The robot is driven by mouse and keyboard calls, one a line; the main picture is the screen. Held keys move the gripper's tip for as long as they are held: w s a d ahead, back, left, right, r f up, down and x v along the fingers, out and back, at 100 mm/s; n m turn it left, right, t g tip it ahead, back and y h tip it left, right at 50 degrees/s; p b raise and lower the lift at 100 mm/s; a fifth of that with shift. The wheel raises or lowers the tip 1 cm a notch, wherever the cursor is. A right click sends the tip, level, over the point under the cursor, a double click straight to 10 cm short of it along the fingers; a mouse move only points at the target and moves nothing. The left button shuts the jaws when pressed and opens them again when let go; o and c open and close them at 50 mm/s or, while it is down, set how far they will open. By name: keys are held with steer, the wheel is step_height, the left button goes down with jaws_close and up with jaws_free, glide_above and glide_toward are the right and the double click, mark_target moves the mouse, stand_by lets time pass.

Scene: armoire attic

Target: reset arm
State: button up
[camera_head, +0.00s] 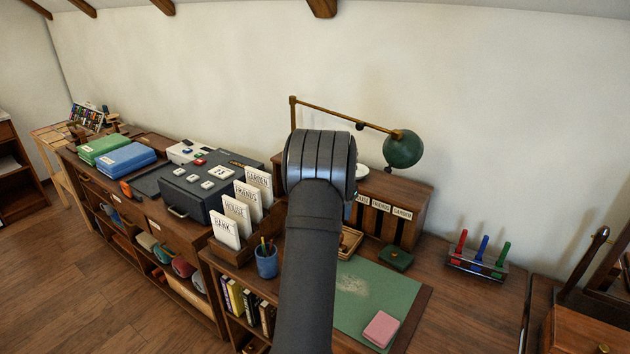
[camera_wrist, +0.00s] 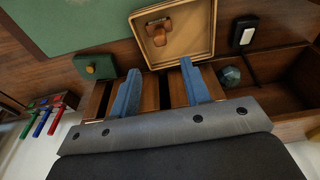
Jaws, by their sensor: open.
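My gripper (camera_wrist: 160,85) is open in the wrist view, with its two blue fingers apart and nothing between them. It hangs over the wooden pigeonhole organizer (camera_wrist: 150,92), which also shows in the head view (camera_head: 413,228) with labelled slots. In the head view my arm covers the middle of the desk and hides my fingers.
A wooden tray (camera_wrist: 208,50) with a brown object (camera_wrist: 160,38), a green box (camera_wrist: 95,67) and a dark faceted object (camera_wrist: 230,75) lie near my fingers. A green lamp (camera_head: 403,148) stands close behind. A pink pad (camera_head: 381,329) lies on the green mat (camera_head: 375,285).

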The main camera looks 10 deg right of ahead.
steer(key=f, duration=0.8)
steer(key=w+d+f, duration=0.1)
steer(key=f, duration=0.3)
steer(key=shift+w+d, duration=0.1)
step_height(320, 180, up, 3)
steer(key=shift+f, duration=0.1)
steer(key=shift+r, duration=0.65)
